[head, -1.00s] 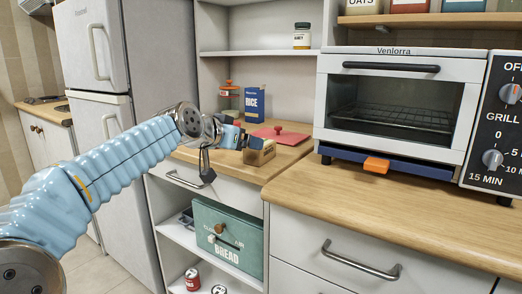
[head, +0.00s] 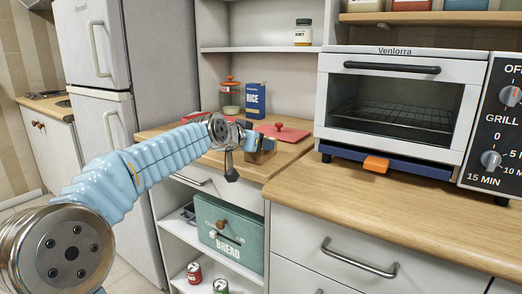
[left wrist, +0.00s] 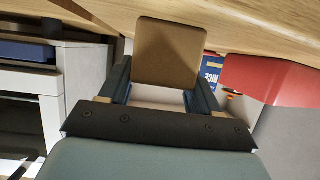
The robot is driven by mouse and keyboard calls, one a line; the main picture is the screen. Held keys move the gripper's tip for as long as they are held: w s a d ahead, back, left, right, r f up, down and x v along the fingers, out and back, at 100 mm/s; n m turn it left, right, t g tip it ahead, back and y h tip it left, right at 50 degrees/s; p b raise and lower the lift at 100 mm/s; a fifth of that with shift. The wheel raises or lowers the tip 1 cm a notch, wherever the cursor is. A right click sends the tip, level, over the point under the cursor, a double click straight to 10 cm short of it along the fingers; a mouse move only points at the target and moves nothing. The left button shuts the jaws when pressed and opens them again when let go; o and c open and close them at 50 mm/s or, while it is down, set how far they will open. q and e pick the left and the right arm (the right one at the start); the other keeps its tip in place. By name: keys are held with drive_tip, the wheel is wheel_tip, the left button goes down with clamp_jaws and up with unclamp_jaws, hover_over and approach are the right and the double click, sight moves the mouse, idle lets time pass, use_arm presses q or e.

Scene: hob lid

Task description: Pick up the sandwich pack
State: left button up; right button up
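The sandwich pack (head: 264,156) is a small brown box on the wooden counter, near its front edge. My left gripper (head: 264,146) has come in from the left and is at the pack, partly hiding it in the head view. In the left wrist view the pack's flat brown face (left wrist: 170,52) lies between the two fingers of the left gripper (left wrist: 164,82), one on each side. The fingers are apart; firm contact with the pack does not show. My right gripper is in neither view.
A flat red lid with a knob (head: 283,132) lies just behind the pack. A blue rice box (head: 256,100) and a glass jar (head: 230,98) stand further back. A toaster oven (head: 400,100) stands to the right. A green bread bin (head: 230,232) sits on the shelf below.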

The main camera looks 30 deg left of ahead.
use_arm(q)
drive_tip(key=c, duration=0.6)
drive_tip(key=shift+r, duration=0.15)
